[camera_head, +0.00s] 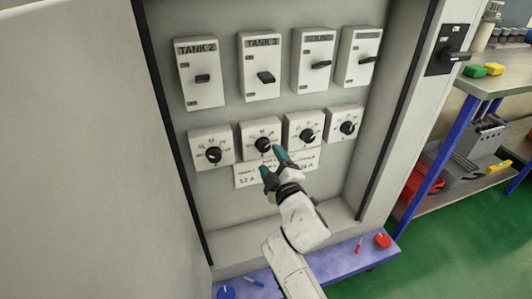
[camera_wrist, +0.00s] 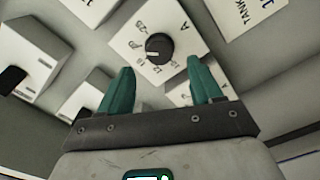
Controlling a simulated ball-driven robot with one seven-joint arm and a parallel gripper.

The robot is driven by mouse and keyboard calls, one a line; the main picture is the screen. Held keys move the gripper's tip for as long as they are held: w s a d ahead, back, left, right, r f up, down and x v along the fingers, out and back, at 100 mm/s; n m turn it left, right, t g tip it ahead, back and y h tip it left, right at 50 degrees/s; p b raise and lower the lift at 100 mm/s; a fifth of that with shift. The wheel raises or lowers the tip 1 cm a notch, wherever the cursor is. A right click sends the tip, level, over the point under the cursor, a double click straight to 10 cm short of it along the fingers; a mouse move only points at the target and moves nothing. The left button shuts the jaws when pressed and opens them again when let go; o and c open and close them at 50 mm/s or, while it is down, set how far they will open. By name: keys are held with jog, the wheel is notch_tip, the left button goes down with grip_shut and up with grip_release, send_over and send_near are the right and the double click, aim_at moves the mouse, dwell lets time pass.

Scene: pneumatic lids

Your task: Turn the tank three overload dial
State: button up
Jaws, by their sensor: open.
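The tank three overload dial (camera_head: 263,144) is a black round knob on a white box, under the switch box (camera_head: 261,83) labelled TANK 3. My gripper (camera_head: 273,161) has two green fingers, spread open and empty, just in front of and below this dial. In the wrist view a black dial (camera_wrist: 159,47) with a printed number scale and a letter A shows just beyond and between the open fingertips (camera_wrist: 161,64). It appears to be the same dial. The fingers look apart from the knob; the exact gap cannot be told.
Similar dials stand on the left (camera_head: 213,155) and right (camera_head: 307,135), with switch boxes above. A paper label (camera_head: 247,178) sits below the dials, partly hidden by my gripper. The cabinet's side wall (camera_head: 90,160) closes the left. A workbench (camera_head: 495,84) stands at right.

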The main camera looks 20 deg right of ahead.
aim_at(264, 149)
jog(key=shift+w+b, duration=0.65)
jog(key=shift+w, duration=2.05)
jog(key=c, duration=1.1)
